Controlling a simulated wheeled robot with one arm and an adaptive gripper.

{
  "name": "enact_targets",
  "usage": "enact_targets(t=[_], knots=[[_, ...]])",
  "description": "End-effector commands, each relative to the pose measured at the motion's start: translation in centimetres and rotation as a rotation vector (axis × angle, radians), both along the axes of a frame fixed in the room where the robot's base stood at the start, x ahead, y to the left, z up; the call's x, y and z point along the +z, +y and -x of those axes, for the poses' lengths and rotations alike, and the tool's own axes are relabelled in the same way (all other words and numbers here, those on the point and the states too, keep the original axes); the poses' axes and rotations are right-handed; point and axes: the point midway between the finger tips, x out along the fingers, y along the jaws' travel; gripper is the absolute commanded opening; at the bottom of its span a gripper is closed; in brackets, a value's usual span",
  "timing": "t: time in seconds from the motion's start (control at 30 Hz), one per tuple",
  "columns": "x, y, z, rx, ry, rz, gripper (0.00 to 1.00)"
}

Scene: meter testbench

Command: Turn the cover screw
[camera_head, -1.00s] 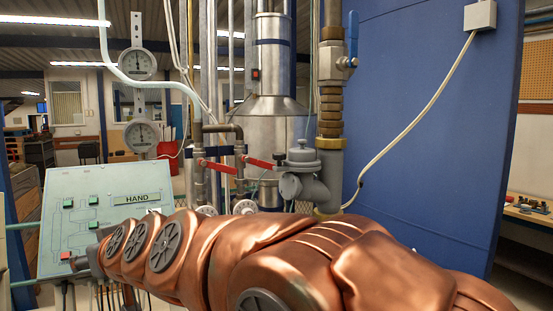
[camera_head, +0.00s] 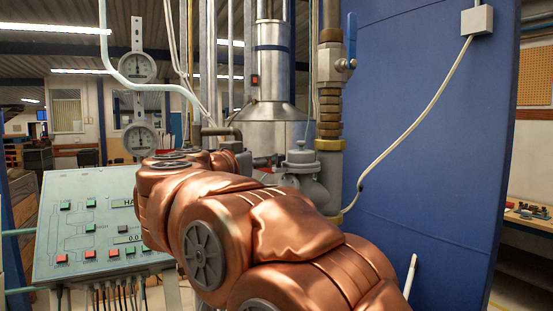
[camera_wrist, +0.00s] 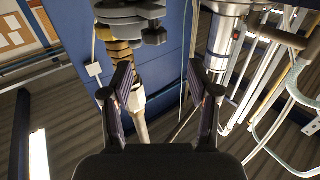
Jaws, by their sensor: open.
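A grey meter body with a domed cap (camera_head: 300,157) stands at the foot of the brass-fitted pipe in the head view, its lower part hidden behind my copper arm. In the wrist view, which looks upside down, a grey round metal part (camera_wrist: 128,12) shows at the top edge, with a small dark knob (camera_wrist: 154,36) on it. I cannot pick out the cover screw for certain. My gripper (camera_wrist: 160,82) is open and empty, its two dark fingers apart and pointing toward the pipework. The head view does not show the fingers.
A control panel (camera_head: 95,225) with red and green buttons stands at the left. Two round gauges (camera_head: 137,66) hang behind it. A blue wall (camera_head: 430,120) closes the right side. Vertical pipes and a steel cylinder (camera_head: 271,75) stand close behind my arm.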

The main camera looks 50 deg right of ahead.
Motion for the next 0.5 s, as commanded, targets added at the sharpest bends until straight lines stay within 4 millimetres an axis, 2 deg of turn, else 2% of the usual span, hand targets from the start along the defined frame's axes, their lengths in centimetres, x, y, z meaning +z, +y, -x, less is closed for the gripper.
enact_targets(t=[0.1,0.27,0.5], knots=[[-0.3,-0.6,0.5,-0.029,0.011,-0.011,0.60],[-0.3,-1.7,0.2,-0.030,0.014,-0.012,0.60],[-0.4,-4.5,-0.6,-0.031,0.016,-0.011,0.60]])
